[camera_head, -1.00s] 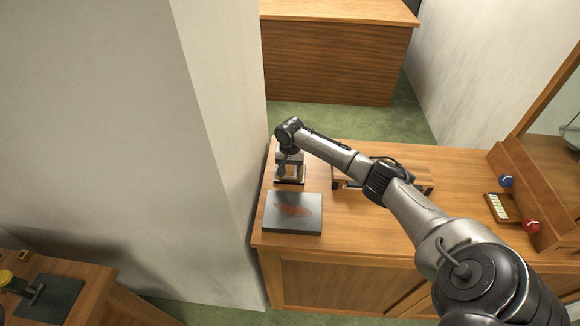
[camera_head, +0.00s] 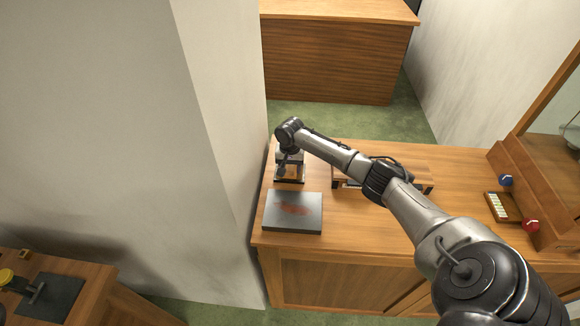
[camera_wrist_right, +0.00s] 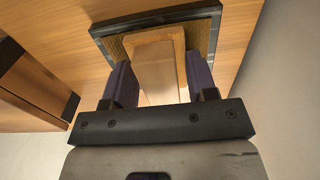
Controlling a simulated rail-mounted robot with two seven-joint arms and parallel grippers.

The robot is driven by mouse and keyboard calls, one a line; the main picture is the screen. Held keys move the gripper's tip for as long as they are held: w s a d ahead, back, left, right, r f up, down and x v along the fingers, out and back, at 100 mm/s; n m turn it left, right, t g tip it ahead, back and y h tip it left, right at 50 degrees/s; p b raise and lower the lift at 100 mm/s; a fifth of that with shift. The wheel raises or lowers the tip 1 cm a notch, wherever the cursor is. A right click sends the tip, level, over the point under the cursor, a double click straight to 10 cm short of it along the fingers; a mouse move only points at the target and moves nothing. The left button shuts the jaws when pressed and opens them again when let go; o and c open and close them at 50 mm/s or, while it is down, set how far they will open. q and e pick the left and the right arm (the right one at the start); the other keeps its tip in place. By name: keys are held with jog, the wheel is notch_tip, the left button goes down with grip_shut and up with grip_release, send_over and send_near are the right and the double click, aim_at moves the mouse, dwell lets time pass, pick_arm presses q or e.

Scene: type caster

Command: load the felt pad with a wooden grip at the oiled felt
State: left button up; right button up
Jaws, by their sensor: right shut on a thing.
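My right gripper (camera_head: 284,171) points down at the far left of the counter, over a small dark-framed tray (camera_head: 290,181). In the right wrist view its two fingers (camera_wrist_right: 160,82) are shut on a pale wooden grip (camera_wrist_right: 158,60). Around the grip is a brown felt-like surface (camera_wrist_right: 118,45) inside the dark frame (camera_wrist_right: 165,15). The underside of the felt pad is hidden, so I cannot tell whether it touches the oiled felt. My left gripper is not in view.
A grey slab (camera_head: 310,213) with a reddish-brown patch lies in front of the tray. A low wooden rack (camera_head: 425,175) stands behind my right forearm. A wall is close on the left. Red (camera_head: 531,226) and blue (camera_head: 506,181) knobs are at the right.

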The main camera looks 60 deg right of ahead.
jog(key=shift+f, duration=0.1)
dwell(0.7)
jog(key=shift+p, duration=0.45)
dwell(0.4)
jog(key=shift+f, duration=0.1)
dwell(0.5)
dwell(0.4)
notch_tip(320, 180, up, 3)
jog(key=p, duration=0.3)
jog(key=shift+f, duration=0.2)
notch_tip(320, 180, up, 4)
jog(key=p, duration=0.6)
jog(key=shift+r, duration=0.35)
